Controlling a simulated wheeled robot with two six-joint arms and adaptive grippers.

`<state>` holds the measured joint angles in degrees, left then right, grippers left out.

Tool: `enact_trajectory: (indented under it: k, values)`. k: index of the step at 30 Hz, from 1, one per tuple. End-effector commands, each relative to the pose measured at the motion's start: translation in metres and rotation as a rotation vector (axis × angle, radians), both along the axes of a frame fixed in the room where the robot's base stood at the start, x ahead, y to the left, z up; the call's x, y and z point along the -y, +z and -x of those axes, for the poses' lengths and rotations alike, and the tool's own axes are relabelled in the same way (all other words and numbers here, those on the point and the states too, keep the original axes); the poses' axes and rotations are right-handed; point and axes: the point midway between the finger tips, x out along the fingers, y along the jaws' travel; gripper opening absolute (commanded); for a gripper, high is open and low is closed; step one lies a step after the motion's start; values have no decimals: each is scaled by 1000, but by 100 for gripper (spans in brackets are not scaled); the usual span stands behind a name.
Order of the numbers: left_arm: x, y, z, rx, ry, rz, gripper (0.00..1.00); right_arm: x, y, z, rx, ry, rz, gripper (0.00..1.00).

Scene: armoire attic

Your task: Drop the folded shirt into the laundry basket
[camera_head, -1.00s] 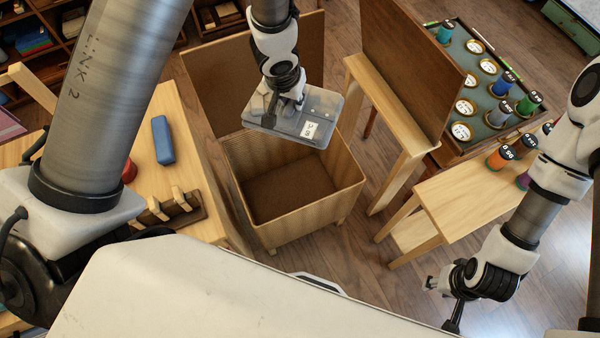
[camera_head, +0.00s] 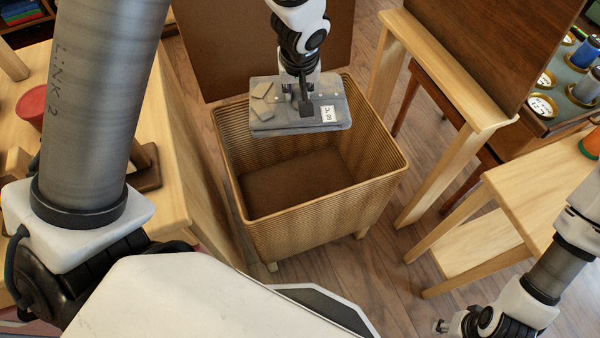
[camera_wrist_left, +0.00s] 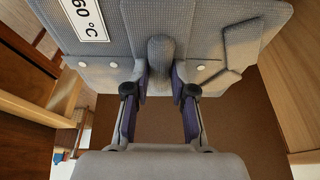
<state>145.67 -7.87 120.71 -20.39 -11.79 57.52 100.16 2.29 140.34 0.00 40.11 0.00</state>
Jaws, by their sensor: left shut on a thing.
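The folded shirt (camera_head: 300,114) is a grey-blue flat bundle with buttons and a white tag. My left gripper (camera_head: 297,104) is shut on it and holds it over the back part of the laundry basket's opening. In the left wrist view the shirt (camera_wrist_left: 235,45) has a tag reading 60 °C, and the fingers (camera_wrist_left: 158,92) pinch a raised grey part of it. The laundry basket (camera_head: 320,215) is a ribbed tan box, open at the top, with a bare brown floor. My right gripper (camera_head: 450,326) is low at the right; its fingers are too small to judge.
A brown panel (camera_head: 255,45) stands upright behind the basket. A wooden table (camera_head: 180,150) is on the left, with a red round object (camera_head: 33,105). A wooden stand (camera_head: 450,75) and a light table (camera_head: 530,195) are on the right. Wood floor shows between.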

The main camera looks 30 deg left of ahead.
Motion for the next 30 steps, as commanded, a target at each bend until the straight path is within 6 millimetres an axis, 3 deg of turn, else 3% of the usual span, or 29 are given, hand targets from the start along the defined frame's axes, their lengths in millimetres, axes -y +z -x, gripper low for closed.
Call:
enact_trajectory:
  k: [13,23,24,26,30]
  values:
    - [0,-55,1,0,10,1,0,0,-50,0,1,0,0,40]
    - [0,-59,1,-1,8,1,0,0,-52,0,2,0,0,40]
    - [0,-59,1,-1,8,1,31,0,-52,0,2,0,0,40]
    - [0,-59,0,0,8,2,53,0,-52,0,2,0,0,40]
    - [0,-59,0,-1,8,1,54,0,-52,0,2,0,0,40]
